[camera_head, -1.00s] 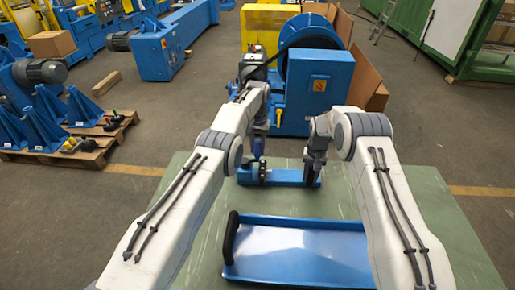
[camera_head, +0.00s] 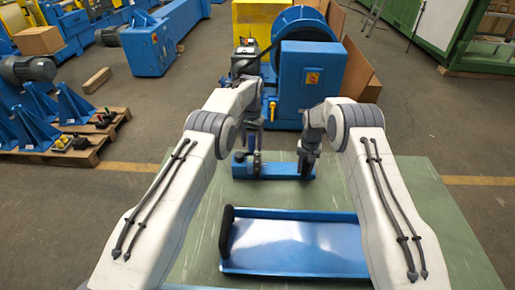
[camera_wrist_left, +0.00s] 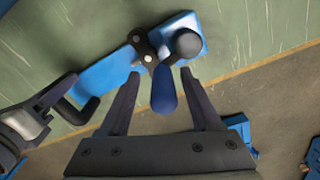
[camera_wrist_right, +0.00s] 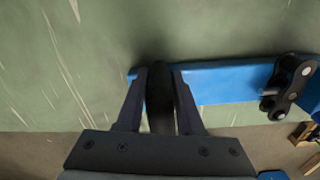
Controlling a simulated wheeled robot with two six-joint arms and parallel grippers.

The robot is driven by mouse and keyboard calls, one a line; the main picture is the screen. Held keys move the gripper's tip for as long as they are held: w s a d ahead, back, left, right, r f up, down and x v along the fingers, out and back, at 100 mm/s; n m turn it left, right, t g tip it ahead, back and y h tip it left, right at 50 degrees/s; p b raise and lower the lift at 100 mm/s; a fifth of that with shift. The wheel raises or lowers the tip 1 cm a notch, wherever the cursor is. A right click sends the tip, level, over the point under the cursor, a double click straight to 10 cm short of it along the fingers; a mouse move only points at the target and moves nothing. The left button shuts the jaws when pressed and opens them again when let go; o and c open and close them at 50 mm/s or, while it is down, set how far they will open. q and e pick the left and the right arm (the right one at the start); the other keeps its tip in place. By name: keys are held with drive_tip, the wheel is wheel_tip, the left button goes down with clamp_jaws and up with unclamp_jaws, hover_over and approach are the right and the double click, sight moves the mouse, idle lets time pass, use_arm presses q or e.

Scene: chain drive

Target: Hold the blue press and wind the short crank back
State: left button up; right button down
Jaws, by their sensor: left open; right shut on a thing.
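The blue press (camera_head: 285,171) is a flat blue bar lying near the far edge of the green table. My right gripper (camera_wrist_right: 159,72) is shut on its upright black grip (camera_wrist_right: 158,115) at the bar's right end in the head view. At the other end are dark chain links (camera_wrist_left: 145,45), a round black knob (camera_wrist_left: 187,43) and a dark blue crank handle (camera_wrist_left: 163,92). My left gripper (camera_wrist_left: 160,73) is open, its fingers on either side of that handle with gaps showing. In the head view my left gripper (camera_head: 255,155) partly hides the crank.
A blue tray (camera_head: 290,268) with a black handle (camera_head: 226,232) lies nearer on the green table (camera_head: 420,200). Beyond the far table edge stands a blue machine with a big reel (camera_head: 308,88). Pallets with blue stands are at the left.

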use_arm(q)
drive_tip(key=s+m, duration=0.1)
drive_tip(key=m, duration=0.1)
drive_tip(key=s+m, duration=0.1)
drive_tip(key=m, duration=0.1)
drive_tip(key=s+m, duration=0.1)
drive_tip(key=m, duration=0.1)
drive_tip(key=s+a+m, duration=0.3)
drive_tip(key=a+m, duration=0.3)
drive_tip(key=m, duration=1.2)
wheel_tip(320, 180, up, 12)
drive_tip(key=r+m, duration=0.1)
drive_tip(key=s+d+r+n, duration=0.3)
drive_tip(key=s+d+n, duration=0.2)
drive_tip(key=s, duration=0.4)
drive_tip(key=s+d+r+n, duration=0.3)
drive_tip(key=s+d+n, duration=0.2)
drive_tip(key=s, duration=0.4)
drive_tip(key=shift+s+r+n+h, duration=0.15)
drive_tip(key=shift+s+n+h, duration=0.05)
drive_tip(key=shift+n+h, duration=0.1)
drive_tip(key=shift+w, duration=0.1)
